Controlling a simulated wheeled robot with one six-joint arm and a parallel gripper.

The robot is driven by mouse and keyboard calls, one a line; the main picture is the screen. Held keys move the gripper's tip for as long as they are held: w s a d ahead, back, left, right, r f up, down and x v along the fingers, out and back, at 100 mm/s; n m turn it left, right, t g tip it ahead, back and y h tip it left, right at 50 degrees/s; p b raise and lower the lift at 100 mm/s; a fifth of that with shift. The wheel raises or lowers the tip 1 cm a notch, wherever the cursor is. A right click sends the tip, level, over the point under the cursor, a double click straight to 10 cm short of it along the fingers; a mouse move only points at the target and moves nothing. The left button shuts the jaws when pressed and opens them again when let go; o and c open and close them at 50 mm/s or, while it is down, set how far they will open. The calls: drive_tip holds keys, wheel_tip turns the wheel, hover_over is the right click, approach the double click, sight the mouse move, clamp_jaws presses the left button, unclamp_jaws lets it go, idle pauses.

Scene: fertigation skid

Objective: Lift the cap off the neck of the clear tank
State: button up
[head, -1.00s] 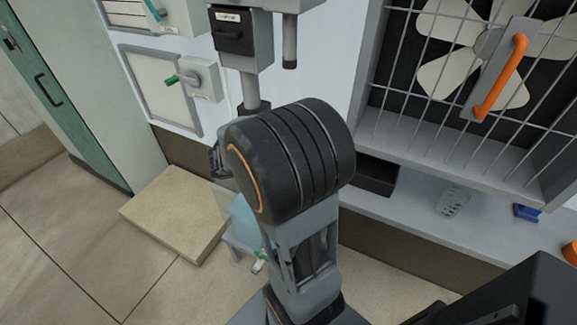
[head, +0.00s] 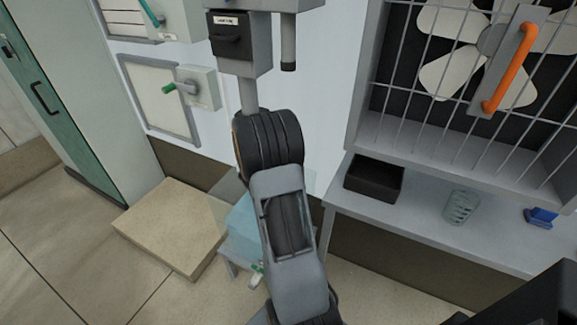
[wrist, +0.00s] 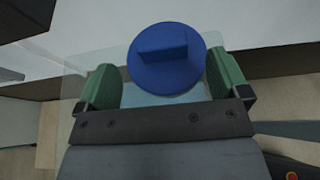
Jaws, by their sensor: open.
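In the wrist view a round blue cap (wrist: 168,60) with a raised bar across its top sits between the two green fingertips of my gripper (wrist: 163,82). The gripper is open, with a small gap seen at either side of the cap. The clear tank (wrist: 80,84) spreads beneath the cap; its neck is hidden under it. In the head view the tank, with light-blue liquid inside (head: 243,222), stands on a low grey stand, partly behind my arm. My gripper and the cap are hidden there by the arm.
A beige block (head: 172,228) lies on the floor left of the tank. At right, a grey shelf (head: 420,215) holds a black bin (head: 375,178), a clear beaker (head: 460,207) and a blue item (head: 541,217). A dark labelled box (head: 232,42) hangs on the wall above my arm.

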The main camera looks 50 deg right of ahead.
drive_tip(key=shift+x, duration=2.95)
drive_tip(key=shift+d+r, duration=0.1)
drive_tip(key=shift+r, duration=0.05)
drive_tip(key=shift+c, duration=0.2)
drive_tip(key=c, duration=1)
drive_tip(key=shift+r, duration=0.1)
